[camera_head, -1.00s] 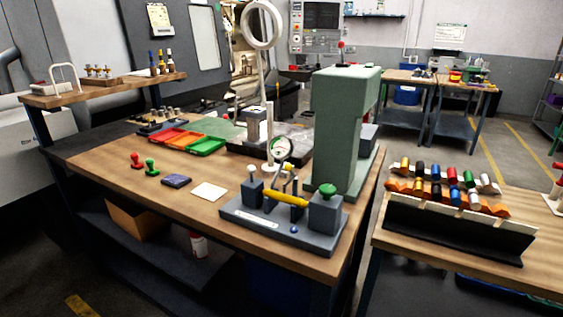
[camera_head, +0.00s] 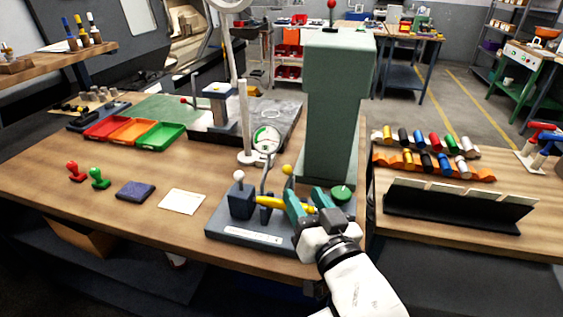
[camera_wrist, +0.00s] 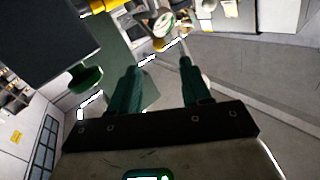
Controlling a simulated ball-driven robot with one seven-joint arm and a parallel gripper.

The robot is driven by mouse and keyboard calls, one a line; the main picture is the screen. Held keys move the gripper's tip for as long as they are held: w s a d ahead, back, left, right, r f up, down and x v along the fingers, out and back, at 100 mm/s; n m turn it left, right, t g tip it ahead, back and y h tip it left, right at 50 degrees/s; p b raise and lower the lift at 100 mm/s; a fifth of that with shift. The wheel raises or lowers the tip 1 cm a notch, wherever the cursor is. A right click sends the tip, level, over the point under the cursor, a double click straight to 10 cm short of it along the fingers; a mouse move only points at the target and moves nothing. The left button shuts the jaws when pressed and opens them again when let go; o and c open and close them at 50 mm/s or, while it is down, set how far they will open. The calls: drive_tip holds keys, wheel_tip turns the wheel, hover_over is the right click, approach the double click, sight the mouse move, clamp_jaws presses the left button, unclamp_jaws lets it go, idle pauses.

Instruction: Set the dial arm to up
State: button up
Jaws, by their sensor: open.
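The dial fixture's grey base (camera_head: 222,229) sits near the front edge of the bench. Its round white dial (camera_head: 266,139) stands above the yellow bar (camera_head: 271,202), on a thin grey dial arm (camera_head: 265,180). A yellow ball knob (camera_head: 287,169) is just right of that arm. My gripper (camera_head: 305,194) is at the right part of the fixture, teal fingers spread, and partly hides the bar and right block. In the wrist view my gripper (camera_wrist: 160,66) is open with nothing held between the fingers. The dial (camera_wrist: 163,22) shows beyond the fingertips. Contact with the fixture cannot be told.
A green knob (camera_head: 341,192) tops the fixture's right block, close to my gripper. A tall green column (camera_head: 332,110) stands behind. A magnifier post (camera_head: 244,120) rises behind the dial. A white card (camera_head: 182,201) and dark pad (camera_head: 135,190) lie left.

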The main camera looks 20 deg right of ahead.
sight(290, 172)
drive_tip(key=w, duration=0.6)
drive_tip(key=w+p, duration=0.1)
drive_tip(key=w, duration=0.3)
drive_tip(key=shift+d, duration=0.3)
clamp_jaws()
